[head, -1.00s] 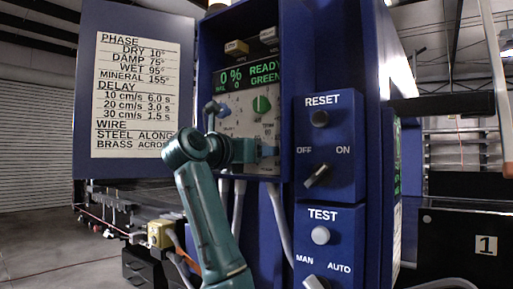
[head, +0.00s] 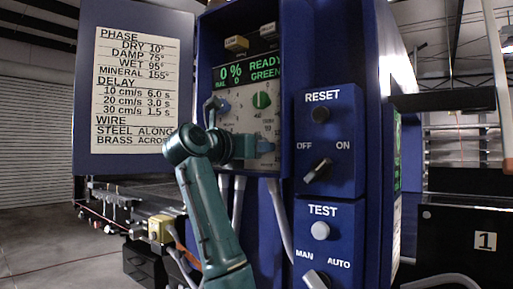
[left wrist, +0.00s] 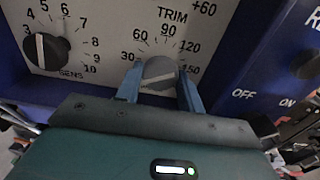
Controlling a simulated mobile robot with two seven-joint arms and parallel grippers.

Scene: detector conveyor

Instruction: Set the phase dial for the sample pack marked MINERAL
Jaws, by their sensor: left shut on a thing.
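My left gripper (head: 265,147) is at the lower right of the white dial panel inside the blue cabinet. In the left wrist view its two blue fingers (left wrist: 160,88) are shut on a round grey dial (left wrist: 158,72), one on each side. Numbers from 30 to 150 run around the dial. A pale line crosses its face, nearly level, with its right end slightly higher; I cannot tell which end is the pointer. Its name label is hidden. The chart (head: 134,90) on the open door lists MINERAL 155° under PHASE. My right gripper is not in view.
A black SENS knob (left wrist: 45,50) sits left of the grey dial. A green knob (head: 262,100) is above, under a display (head: 247,73) reading READY GREEN. An OFF/ON switch (head: 317,170), RESET button (head: 320,115) and TEST button (head: 320,231) are on the right.

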